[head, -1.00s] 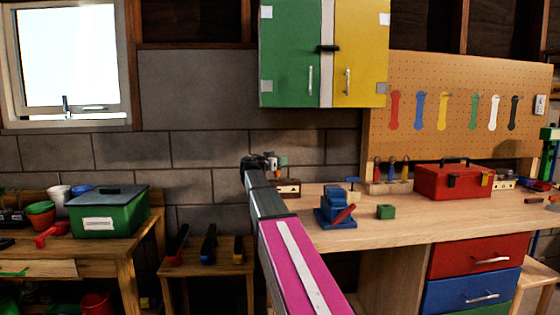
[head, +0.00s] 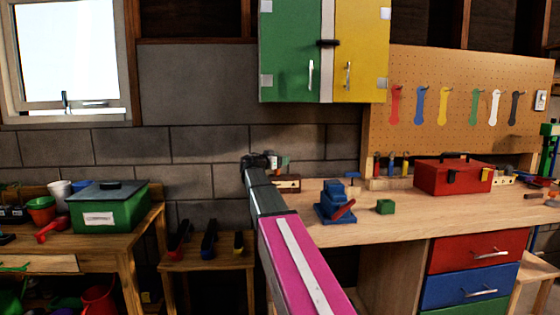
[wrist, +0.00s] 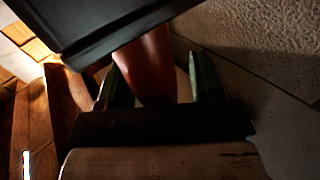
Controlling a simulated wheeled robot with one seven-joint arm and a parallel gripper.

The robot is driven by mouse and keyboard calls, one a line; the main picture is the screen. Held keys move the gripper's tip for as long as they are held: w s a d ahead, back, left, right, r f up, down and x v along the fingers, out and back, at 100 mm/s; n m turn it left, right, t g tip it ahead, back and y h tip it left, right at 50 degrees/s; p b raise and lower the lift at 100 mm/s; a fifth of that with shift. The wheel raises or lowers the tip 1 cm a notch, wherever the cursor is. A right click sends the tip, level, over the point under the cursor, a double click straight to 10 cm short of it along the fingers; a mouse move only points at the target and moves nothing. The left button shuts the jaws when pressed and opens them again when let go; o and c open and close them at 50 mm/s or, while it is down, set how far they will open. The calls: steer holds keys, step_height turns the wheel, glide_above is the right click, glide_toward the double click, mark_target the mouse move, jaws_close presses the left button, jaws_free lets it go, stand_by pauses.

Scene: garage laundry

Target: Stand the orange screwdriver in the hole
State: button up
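My gripper (head: 277,161) is at the end of my outstretched arm, in front of the block wall near the bench's left end. In the wrist view, its two greenish fingers (wrist: 160,82) stand on either side of an orange-red handle (wrist: 150,62), which looks like the orange screwdriver. A bit of orange (head: 284,161) also shows at the gripper in the head view. The handle's far end is hidden behind a dark panel. A wooden rack (head: 380,184) at the back of the bench holds tools with red, blue and yellow handles. I cannot make out an empty hole in it.
On the wooden bench (head: 400,228) are a blue vise (head: 332,213), a green block (head: 385,207) and a red toolbox (head: 440,180). A brown object (head: 286,184) sits below my gripper. A low stool (head: 210,264) stands left; the bench front is mostly clear.

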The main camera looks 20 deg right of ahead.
steer(key=v, duration=1)
steer(key=shift+s+a, duration=0.2)
steer(key=shift+a, duration=0.15)
